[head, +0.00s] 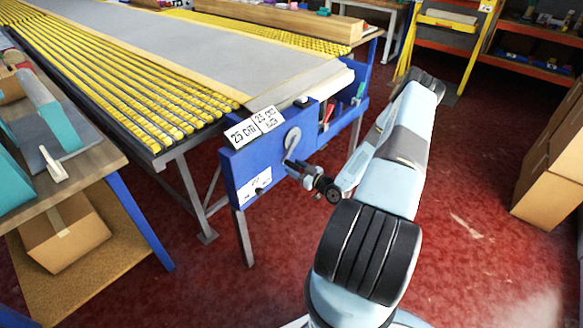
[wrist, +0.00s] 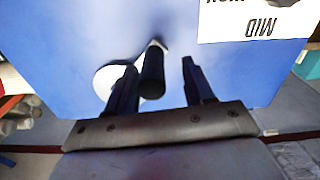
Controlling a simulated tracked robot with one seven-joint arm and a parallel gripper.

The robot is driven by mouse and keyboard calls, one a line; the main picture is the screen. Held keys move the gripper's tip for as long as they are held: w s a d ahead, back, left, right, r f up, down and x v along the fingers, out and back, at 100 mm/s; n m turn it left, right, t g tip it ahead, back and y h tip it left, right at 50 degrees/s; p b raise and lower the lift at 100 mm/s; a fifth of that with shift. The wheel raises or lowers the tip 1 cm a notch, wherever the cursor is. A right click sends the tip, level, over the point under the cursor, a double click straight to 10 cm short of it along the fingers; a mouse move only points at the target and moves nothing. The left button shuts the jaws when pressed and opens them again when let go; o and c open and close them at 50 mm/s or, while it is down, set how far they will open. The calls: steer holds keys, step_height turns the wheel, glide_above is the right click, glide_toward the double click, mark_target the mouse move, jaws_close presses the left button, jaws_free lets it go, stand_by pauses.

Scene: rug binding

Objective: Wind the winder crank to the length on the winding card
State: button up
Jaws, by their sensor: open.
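The winder is a blue panel (head: 262,160) at the end of the long table. Its crank (head: 292,138) has a pale grey plate on the panel face; in the wrist view its black handle (wrist: 152,75) sticks out towards me. My gripper (wrist: 160,72) is open, with one finger on each side of the handle and a gap visible on the right. In the head view, my gripper (head: 291,166) is at the crank's lower end, which it partly hides. Two white cards stand on the panel's top edge: one (head: 242,132) reads 25 cm; the other (head: 266,120) has smaller text below a similar figure.
A white label (head: 255,187) sits low on the panel; it reads MID upside down in the wrist view (wrist: 262,20). A side bench (head: 95,165) stands left, cardboard boxes (head: 555,150) right. Red floor is clear between.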

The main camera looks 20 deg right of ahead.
steer(key=v, duration=1.1)
steer(key=shift+s, duration=0.2)
